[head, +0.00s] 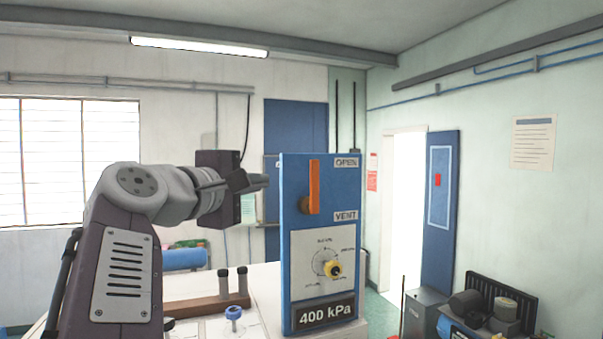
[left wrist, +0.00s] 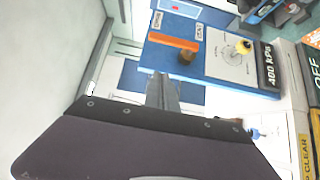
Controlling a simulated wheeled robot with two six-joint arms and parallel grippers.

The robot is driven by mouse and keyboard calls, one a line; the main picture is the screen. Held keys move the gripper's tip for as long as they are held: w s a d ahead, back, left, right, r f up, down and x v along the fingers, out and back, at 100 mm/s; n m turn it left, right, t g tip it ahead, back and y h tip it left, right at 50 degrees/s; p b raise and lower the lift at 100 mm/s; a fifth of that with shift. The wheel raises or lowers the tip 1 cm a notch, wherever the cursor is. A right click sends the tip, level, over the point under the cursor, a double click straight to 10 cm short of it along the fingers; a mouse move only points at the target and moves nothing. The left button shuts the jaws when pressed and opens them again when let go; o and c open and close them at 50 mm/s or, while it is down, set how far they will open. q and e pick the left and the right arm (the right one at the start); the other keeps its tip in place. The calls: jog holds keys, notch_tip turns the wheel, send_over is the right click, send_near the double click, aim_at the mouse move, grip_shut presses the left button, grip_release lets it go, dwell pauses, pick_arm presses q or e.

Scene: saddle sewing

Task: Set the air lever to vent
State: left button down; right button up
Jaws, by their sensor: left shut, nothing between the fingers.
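The blue control panel (head: 292,260) stands upright on the white table. Its orange air lever (head: 314,182) points straight up, its top end level with the OPEN label (head: 347,162). The VENT label (head: 346,216) is lower, right of the lever's brown pivot (head: 305,205). My left gripper (head: 264,182) is shut and empty, just left of the panel at about lever height, apart from the lever in the picture. In the left wrist view, the shut fingers (left wrist: 163,90) point toward the panel, and the orange lever (left wrist: 173,41) lies beyond their tips. My right gripper is not in view.
A yellow knob (head: 334,269) on a dial plate sits below the lever, above a 400 kPa display (head: 325,313). A brown wooden rack (head: 205,306) and a blue-topped item (head: 233,313) are on the table left of the panel. A compressor-like machine (head: 490,311) stands at right.

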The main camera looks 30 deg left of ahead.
pick_arm(q)
jog(key=w, duration=0.1)
jog(key=p, duration=0.5)
send_near(313, 186)
jog(key=w+a+r, duration=0.3)
jog(key=a, duration=0.2)
jog(key=w+d, duration=0.1)
jog(key=w+d+p, duration=0.2)
jog(key=shift+w+f, duration=0.15)
jog(key=shift+f, duration=0.1)
jog(key=shift+a+f, duration=0.1)
jog(key=shift+a, duration=0.15)
